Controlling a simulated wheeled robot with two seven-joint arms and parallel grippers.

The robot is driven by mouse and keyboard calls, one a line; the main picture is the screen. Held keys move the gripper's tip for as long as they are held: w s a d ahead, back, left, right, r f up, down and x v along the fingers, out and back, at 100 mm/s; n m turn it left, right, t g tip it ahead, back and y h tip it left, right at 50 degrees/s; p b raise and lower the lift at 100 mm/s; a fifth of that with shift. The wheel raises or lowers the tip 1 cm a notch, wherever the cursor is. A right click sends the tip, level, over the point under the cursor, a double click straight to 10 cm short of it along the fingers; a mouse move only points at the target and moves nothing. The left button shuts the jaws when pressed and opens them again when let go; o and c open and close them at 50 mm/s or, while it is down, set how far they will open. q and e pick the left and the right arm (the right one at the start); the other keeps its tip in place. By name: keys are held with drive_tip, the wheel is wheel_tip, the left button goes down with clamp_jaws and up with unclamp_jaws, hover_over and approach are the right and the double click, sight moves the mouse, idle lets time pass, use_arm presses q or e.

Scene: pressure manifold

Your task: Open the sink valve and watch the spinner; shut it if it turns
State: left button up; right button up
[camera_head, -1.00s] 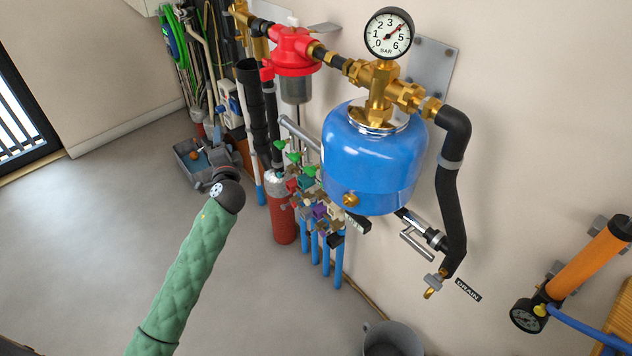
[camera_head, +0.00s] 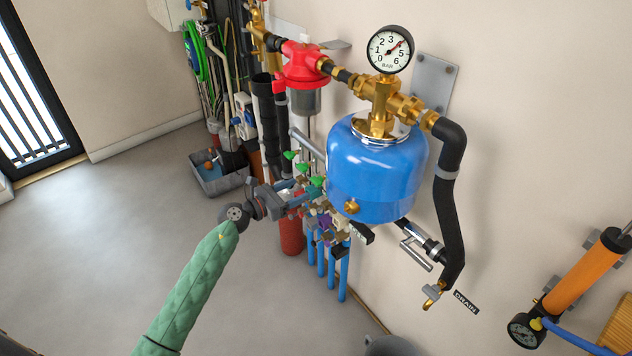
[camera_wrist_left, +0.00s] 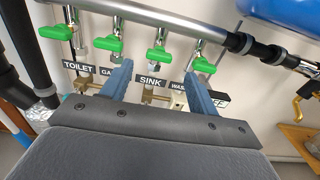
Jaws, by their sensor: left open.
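In the left wrist view, several green valve handles hang from a grey pipe. The sink valve's green handle (camera_wrist_left: 159,54) is above the SINK label (camera_wrist_left: 150,81). My left gripper (camera_wrist_left: 158,70) is open, its two blue-grey fingers on either side of the SINK label and pointing toward that handle; I cannot tell whether they touch it. In the head view my left gripper (camera_head: 292,194) is at the manifold and partly covers it. No spinner can be made out clearly; brass fittings below the labels are partly hidden by the gripper. My right gripper is not in view.
A blue tank (camera_head: 372,170) with a pressure gauge (camera_head: 390,50) hangs right of the manifold. A red filter head (camera_head: 304,65) is above it. Blue pipes (camera_head: 343,275) run down below. A grey tub (camera_head: 220,178) stands behind my gripper. The floor at left is clear.

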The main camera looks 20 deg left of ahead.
sight(312, 181)
use_arm(q)
drive_tip(key=shift+p+x, duration=0.5)
drive_tip(key=shift+x, duration=3.4)
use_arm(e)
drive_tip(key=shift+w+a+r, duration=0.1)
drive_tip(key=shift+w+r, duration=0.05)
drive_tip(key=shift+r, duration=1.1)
use_arm(q)
drive_tip(key=shift+c, duration=0.4)
